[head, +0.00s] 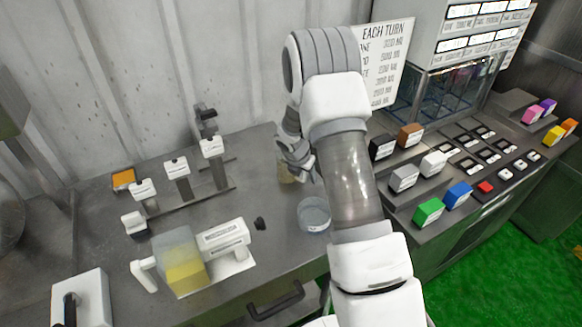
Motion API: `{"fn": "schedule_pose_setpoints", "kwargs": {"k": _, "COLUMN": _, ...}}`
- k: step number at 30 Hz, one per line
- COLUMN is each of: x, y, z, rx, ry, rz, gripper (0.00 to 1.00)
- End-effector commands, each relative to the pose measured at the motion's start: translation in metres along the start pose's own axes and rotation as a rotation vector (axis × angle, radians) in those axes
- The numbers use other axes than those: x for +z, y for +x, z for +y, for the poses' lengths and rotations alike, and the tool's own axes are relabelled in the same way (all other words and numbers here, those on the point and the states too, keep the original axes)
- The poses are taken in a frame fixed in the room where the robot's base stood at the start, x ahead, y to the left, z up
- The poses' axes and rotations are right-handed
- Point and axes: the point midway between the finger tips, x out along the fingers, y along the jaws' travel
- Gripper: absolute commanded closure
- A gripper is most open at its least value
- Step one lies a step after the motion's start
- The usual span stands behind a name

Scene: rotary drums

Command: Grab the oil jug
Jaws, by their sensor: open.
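My arm reaches over the metal bench from the lower right. My gripper (301,165) is open and points down near the back of the bench, partly hidden by my arm. A clear round container (314,215) stands in front, beside my forearm. A clear box-shaped vessel (184,261) with yellow contents sits at the front left in a white mount. No label shows which of these is the oil jug.
White-topped posts (177,167) stand on the bench at left, with an orange block (123,179) behind. A small black piece (260,223) lies mid-bench. A panel of coloured blocks (429,211) is at right. A sign (386,62) leans behind my arm.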

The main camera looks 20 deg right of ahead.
Motion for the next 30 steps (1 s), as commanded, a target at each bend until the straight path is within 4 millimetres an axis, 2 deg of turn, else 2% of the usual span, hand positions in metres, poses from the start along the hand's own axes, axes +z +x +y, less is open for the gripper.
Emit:
{"fn": "schedule_pose_setpoints", "kwargs": {"k": 8, "x": 0.0000, "y": 0.0038, "z": 0.0002, "rx": 0.001, "ry": 0.000, "rz": 0.000, "gripper": 0.45}}
{"fn": "schedule_pose_setpoints", "kwargs": {"k": 18, "x": 0.0000, "y": 0.0036, "z": 0.0000, "rx": 0.000, "ry": 0.000, "rz": 0.000, "gripper": 1.00}}
{"fn": "schedule_pose_setpoints", "kwargs": {"k": 30, "x": 0.0000, "y": 0.0035, "z": 0.0000, "rx": 0.000, "ry": 0.000, "rz": 0.000, "gripper": 1.00}}
